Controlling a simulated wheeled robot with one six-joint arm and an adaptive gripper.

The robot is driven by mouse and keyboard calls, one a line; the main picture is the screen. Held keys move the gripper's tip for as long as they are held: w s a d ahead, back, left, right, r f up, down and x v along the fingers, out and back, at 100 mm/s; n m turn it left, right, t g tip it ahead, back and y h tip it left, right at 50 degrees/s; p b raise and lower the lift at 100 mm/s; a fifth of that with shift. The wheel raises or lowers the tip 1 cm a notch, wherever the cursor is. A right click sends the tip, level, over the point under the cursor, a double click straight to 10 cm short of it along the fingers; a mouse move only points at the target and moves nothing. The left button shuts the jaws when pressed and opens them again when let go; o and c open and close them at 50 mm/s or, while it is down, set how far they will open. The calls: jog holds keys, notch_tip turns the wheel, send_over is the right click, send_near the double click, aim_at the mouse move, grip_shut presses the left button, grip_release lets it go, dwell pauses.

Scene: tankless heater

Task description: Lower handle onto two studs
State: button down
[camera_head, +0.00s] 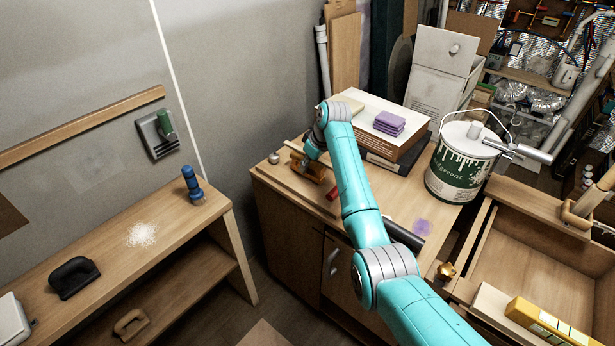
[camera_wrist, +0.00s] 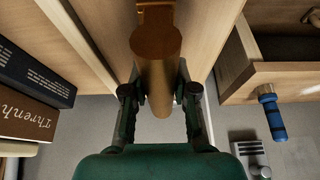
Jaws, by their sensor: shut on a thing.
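My gripper (camera_head: 306,163) is at the far left end of the cabinet top. In the wrist view, my gripper (camera_wrist: 160,95) is shut on a brown, rounded handle (camera_wrist: 157,55), with one finger on each side of it. The handle also shows in the head view as an orange-brown piece (camera_head: 308,174) below the gripper, partly covered by it. A flat brown end of it lies over a pale wooden surface in the wrist view. I cannot make out the two studs in either view. Whether the handle touches the wood, I cannot tell.
The cabinet top (camera_head: 392,190) also holds a box with purple blocks (camera_head: 389,123), a paint can (camera_head: 461,160) and a red item (camera_head: 333,192). A bench (camera_head: 185,228) at left bears a blue-handled tool (camera_head: 192,183) and a black handle (camera_head: 73,277). A floor gap separates bench and cabinet.

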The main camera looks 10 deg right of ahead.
jog(key=shift+f, duration=0.4)
dwell(0.5)
jog(key=c, duration=0.8)
grip_release()
jog(key=shift+r, duration=0.1)
jog(key=v, duration=1.2)
jog(key=shift+s, duration=0.1)
